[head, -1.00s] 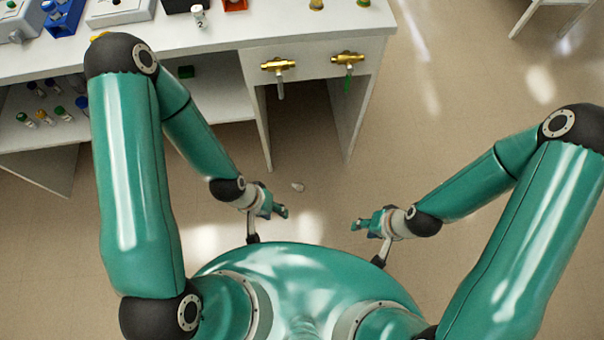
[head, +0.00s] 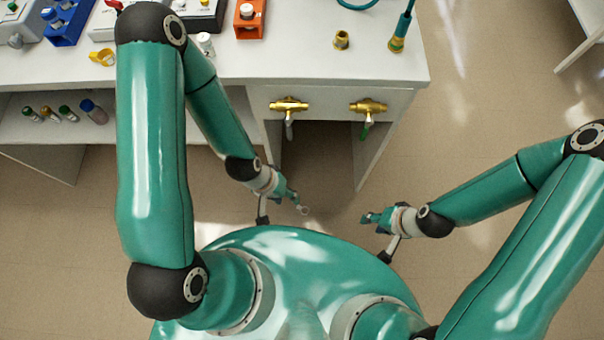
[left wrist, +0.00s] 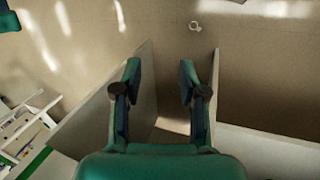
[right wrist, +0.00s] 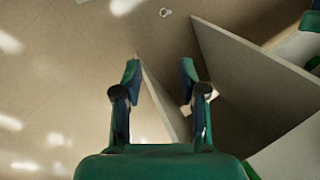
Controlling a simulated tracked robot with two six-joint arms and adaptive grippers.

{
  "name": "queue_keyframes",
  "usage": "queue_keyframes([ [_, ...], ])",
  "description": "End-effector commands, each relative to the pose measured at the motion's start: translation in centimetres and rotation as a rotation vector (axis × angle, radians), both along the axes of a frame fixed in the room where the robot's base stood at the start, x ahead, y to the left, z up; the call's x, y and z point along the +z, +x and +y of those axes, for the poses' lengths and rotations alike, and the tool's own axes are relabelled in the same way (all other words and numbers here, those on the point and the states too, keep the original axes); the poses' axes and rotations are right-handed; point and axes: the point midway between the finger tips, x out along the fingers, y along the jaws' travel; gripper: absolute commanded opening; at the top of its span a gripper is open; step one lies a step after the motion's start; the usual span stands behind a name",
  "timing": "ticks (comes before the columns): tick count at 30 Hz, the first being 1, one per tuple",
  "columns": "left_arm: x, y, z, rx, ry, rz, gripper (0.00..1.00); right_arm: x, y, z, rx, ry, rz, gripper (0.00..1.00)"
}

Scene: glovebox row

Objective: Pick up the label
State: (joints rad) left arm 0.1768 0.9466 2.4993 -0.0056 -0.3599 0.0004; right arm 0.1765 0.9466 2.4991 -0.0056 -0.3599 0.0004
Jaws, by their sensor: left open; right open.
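I cannot make out for certain which thing is the label. A small pale piece with a ring-like end (head: 303,209) lies on the floor, just beyond my left gripper's tips in the head view. It also shows small near the top of the left wrist view (left wrist: 195,26) and of the right wrist view (right wrist: 165,13). A yellow ring-shaped piece (head: 102,57) lies on the bench top at the left. My left gripper (head: 290,196) is open and empty in front of the bench. My right gripper (head: 370,217) is open and empty, further right.
The white bench (head: 300,75) carries an orange holder (head: 250,20), a white-capped vial (head: 205,43) and a blue rack (head: 66,22). Two brass valves stick out of its front, one on the left (head: 289,105), one on the right (head: 368,106). Floor at right is clear.

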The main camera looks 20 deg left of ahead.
Motion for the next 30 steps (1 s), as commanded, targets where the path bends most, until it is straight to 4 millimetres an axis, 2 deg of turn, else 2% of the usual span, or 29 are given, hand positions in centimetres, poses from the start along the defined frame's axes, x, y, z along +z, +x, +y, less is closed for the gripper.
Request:
queue_keyframes([
  [1,0.0,0.0,0.0,-0.001,0.000,0.000,0.48,0.0,0.0,0.0,0.000,0.000,0.000,0.48],
  [2,-0.1,0.0,0.0,-0.003,-0.001,-0.001,0.53,-0.1,0.0,0.0,0.000,0.000,0.000,0.53],
  [5,-1.2,0.4,-0.4,-0.037,-0.010,-0.010,0.53,-0.9,0.0,0.0,0.000,0.000,0.000,0.53],
  [8,-4.0,1.0,-1.1,-0.133,-0.032,-0.029,0.53,-2.8,0.0,0.0,0.000,0.000,0.000,0.53],
  [11,-8.5,2.0,-2.3,-0.311,-0.061,-0.066,0.53,-5.8,0.0,0.0,0.000,0.000,0.000,0.53],
  [14,-14.6,3.0,-3.4,-0.563,-0.082,-0.114,0.53,-9.7,0.0,0.0,0.000,0.000,0.000,0.53],
  [16,-19.4,3.8,-3.8,-0.768,-0.080,-0.153,0.53,-12.5,0.0,0.0,0.000,0.000,0.000,0.53],
  [21,-31.3,6.3,-2.8,-1.276,-0.005,-0.235,0.53,-19.0,0.0,0.0,0.000,0.000,0.000,0.53],
  [24,-37.0,8.3,-1.7,-1.532,0.073,-0.266,0.53,-22.0,0.0,0.0,0.000,0.000,0.000,0.53],
  [27,-41.2,10.3,-0.6,-1.730,0.155,-0.286,0.53,-24.1,0.0,0.0,0.000,0.000,0.000,0.53],
  [30,-43.6,12.0,0.2,-1.861,0.223,-0.296,0.53,-25.3,0.0,0.0,0.000,0.000,0.000,0.53],
])
